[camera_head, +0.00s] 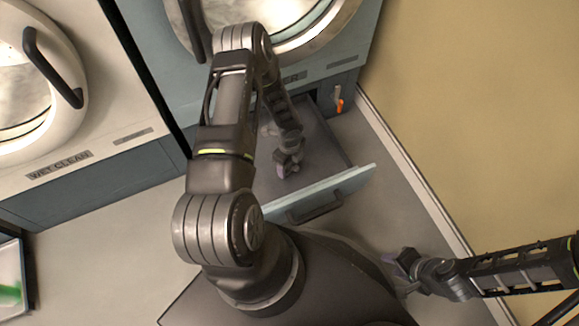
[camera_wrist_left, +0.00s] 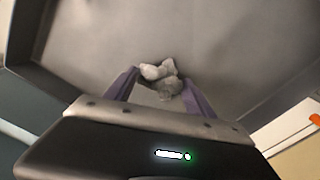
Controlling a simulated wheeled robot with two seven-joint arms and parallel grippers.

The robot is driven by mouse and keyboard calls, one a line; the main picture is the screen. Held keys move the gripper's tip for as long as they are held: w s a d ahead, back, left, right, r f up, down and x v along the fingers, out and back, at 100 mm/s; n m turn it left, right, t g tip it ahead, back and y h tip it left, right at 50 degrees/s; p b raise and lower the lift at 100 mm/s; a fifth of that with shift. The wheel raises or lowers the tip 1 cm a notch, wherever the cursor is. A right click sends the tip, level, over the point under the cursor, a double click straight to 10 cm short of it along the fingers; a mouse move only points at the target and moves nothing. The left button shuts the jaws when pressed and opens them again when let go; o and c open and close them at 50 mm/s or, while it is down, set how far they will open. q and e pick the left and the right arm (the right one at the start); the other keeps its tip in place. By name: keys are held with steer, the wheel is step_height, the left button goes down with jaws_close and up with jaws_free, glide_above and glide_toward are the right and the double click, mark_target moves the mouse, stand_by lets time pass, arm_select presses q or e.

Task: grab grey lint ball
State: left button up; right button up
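The grey lint ball (camera_wrist_left: 162,78) shows in the left wrist view as a small lumpy clump on the floor of an open drawer. My left gripper (camera_wrist_left: 156,92) is open, with its two purple fingers on either side of the clump's near part. I cannot tell whether the fingers touch it. In the head view my left gripper (camera_head: 285,170) reaches down into the drawer, and the lint ball is hard to make out there. My right gripper (camera_head: 394,262) is low at the right, away from the drawer, and its finger opening is unclear.
The open drawer (camera_head: 330,150) sticks out from under a dryer, with a light front panel (camera_head: 345,185) and a dark handle. An orange-handled item (camera_head: 339,104) is beside the drawer opening. A wall stands at the right. A wet-clean machine (camera_head: 60,120) stands at the left.

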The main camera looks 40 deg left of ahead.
arm_select(q)
steer(key=c, duration=0.8)
step_height(320, 180, up, 10)
steer(key=p, duration=0.4)
stand_by(0.4)
